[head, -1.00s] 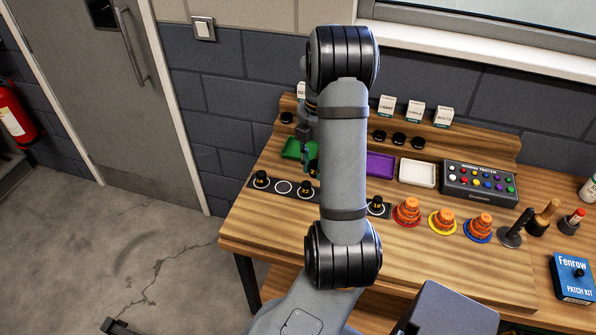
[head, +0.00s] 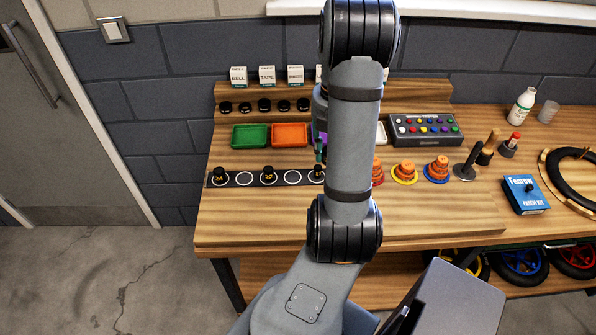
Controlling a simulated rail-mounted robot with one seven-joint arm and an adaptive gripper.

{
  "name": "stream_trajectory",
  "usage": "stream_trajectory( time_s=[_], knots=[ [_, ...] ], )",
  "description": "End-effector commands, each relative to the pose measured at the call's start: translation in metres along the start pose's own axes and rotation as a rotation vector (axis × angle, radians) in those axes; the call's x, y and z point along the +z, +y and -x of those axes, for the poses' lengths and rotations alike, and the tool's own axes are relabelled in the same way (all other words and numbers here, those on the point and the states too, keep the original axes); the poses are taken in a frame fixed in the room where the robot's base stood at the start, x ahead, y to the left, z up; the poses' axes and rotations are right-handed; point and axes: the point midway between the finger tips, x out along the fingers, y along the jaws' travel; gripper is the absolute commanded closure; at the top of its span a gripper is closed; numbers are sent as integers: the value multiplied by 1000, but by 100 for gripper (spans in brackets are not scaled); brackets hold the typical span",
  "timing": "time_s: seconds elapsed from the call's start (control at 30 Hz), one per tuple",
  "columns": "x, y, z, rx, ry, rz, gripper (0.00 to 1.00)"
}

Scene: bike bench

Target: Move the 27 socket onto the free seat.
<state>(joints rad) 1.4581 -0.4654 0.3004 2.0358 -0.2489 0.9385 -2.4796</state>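A dark strip (head: 232,180) with ringed seats lies along the bench. Dark sockets stand on it at the left end (head: 220,176) and on the third seat (head: 268,173); their small yellow numbers are hard to read. The second seat (head: 244,179) and fourth seat (head: 293,177) are empty white rings. A further dark socket (head: 317,173) shows at the fifth seat, partly beside my arm; its number is not readable. My gripper (head: 320,155) is just above that socket, largely hidden by my arm. I cannot tell whether its fingers hold the socket. The strip's right end is hidden.
Green (head: 249,136) and orange (head: 290,135) trays lie behind the strip. A shelf (head: 235,117) with black pieces and labelled boxes stands at the back. Orange stacked cones (head: 404,172) and a button box (head: 425,130) are right of my arm.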

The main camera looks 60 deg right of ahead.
Motion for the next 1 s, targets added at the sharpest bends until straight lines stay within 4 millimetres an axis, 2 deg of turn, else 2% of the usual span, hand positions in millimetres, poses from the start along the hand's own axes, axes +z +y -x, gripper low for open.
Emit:
stream_trajectory(
  time_s=[0.2,0.4,0.57,0.83,1.0],
  knots=[
    [-33,42,-31,-4,3,7,100],
    [-52,71,-51,-1,1,1,100],
    [-58,79,-59,0,1,-2,100],
    [-58,79,-93,-3,2,-3,100],
    [-58,80,-99,1,0,-3,100]
  ],
)
